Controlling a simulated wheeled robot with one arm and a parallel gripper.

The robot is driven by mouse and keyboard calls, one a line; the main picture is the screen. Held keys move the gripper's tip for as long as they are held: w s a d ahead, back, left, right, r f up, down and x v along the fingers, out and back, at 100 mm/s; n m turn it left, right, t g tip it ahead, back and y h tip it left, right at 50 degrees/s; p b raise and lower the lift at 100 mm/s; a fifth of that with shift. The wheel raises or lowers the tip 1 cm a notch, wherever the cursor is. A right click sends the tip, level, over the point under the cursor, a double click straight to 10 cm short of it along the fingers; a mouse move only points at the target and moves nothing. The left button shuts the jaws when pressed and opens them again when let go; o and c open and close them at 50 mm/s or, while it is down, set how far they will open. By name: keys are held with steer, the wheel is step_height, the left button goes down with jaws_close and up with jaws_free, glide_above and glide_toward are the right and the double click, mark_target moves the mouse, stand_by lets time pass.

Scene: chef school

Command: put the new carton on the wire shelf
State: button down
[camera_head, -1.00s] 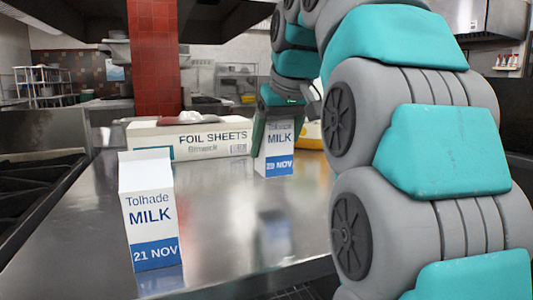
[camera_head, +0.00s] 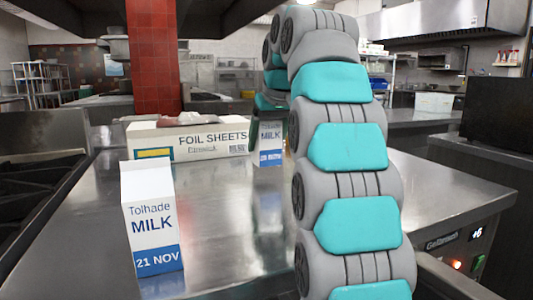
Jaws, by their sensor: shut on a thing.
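Two white and blue milk cartons are in view. The near one, marked 21 NOV (camera_head: 152,220), stands upright on the steel counter (camera_head: 215,205) at the left. The other milk carton (camera_head: 270,152) is upright farther back, beside the right end of the foil box; its date is now too small to read surely, but in the earlier view it looks like a later November date. My gripper (camera_head: 269,118) is shut on this far carton from above, its fingers partly hidden by my arm. I cannot tell whether the carton touches the counter. A wire shelf unit (camera_head: 40,85) stands far back left.
A long foil sheets box (camera_head: 190,142) lies across the back of the counter, with a red tiled pillar (camera_head: 153,60) behind it. A stove (camera_head: 35,190) borders the left side. More shelving (camera_head: 378,70) shows at the back right. The counter's middle is clear.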

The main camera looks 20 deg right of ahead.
mark_target(267, 153)
steer(key=shift+f, duration=1.6)
steer(key=shift+f, duration=0.15)
jaws_free()
